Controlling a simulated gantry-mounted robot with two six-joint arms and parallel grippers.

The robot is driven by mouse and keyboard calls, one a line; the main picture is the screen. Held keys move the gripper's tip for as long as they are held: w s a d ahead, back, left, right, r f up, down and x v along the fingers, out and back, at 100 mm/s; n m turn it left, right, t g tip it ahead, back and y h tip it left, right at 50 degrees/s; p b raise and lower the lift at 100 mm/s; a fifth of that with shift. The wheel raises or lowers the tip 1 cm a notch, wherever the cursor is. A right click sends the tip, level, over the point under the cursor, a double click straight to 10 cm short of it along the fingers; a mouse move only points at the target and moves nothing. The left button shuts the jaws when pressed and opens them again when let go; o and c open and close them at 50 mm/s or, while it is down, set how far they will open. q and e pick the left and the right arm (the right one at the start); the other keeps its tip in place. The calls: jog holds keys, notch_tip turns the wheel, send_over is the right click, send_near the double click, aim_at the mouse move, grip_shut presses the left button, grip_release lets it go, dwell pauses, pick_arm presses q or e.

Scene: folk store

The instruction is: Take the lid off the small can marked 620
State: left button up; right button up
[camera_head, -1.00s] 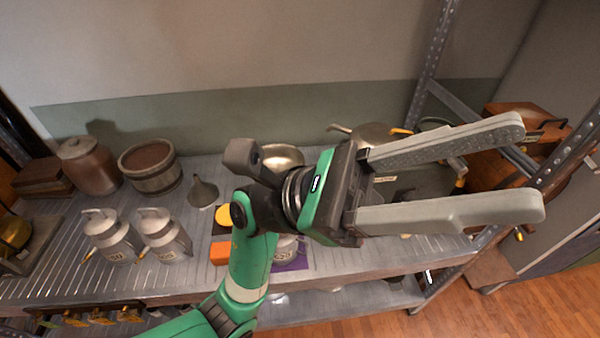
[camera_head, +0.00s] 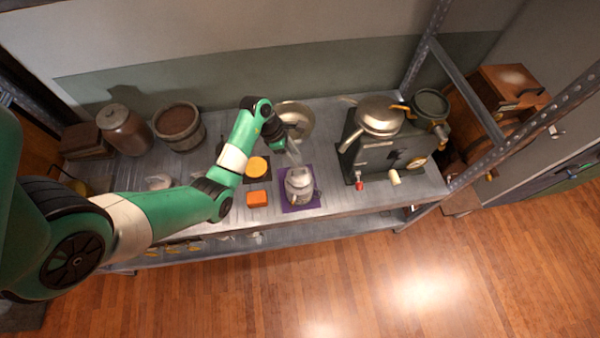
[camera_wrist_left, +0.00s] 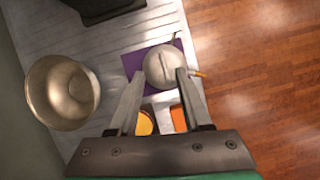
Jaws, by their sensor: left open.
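A small grey metal can (camera_head: 299,187) with a lid and handle stands upright on a purple mat (camera_head: 288,207) on the metal shelf; its marking is too small to read. My left gripper (camera_head: 293,152) is open just behind and above the can. In the left wrist view the can's pale round lid (camera_wrist_left: 158,60) shows beyond the tips of the open fingers (camera_wrist_left: 160,78), roughly centred between them. The fingers hold nothing, and I cannot tell whether one touches the lid. Part of another pale can (camera_head: 158,182) shows behind my left arm.
A metal bowl (camera_head: 295,118) stands behind the gripper. A yellow disc (camera_head: 257,167) and an orange block (camera_head: 257,198) lie left of the can. A grey-green machine (camera_head: 385,155) with a metal pan on it stands to the right. A shelf post (camera_head: 425,50) rises at the right.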

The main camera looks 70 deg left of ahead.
aim_at(306, 170)
pick_arm(q)
jog(key=b+x, duration=0.1)
jog(key=x, duration=0.3)
jog(key=shift+w+f, duration=0.1)
jog(key=shift+f, duration=0.15)
jog(key=x, duration=0.1)
jog(key=b+x, duration=0.1)
jog(key=x, duration=0.3)
jog(key=shift+w+d+b, duration=0.15)
jog(key=shift+d+b, duration=0.15)
jog(key=shift+b, duration=0.1)
jog(key=shift+c, duration=0.3)
grip_shut()
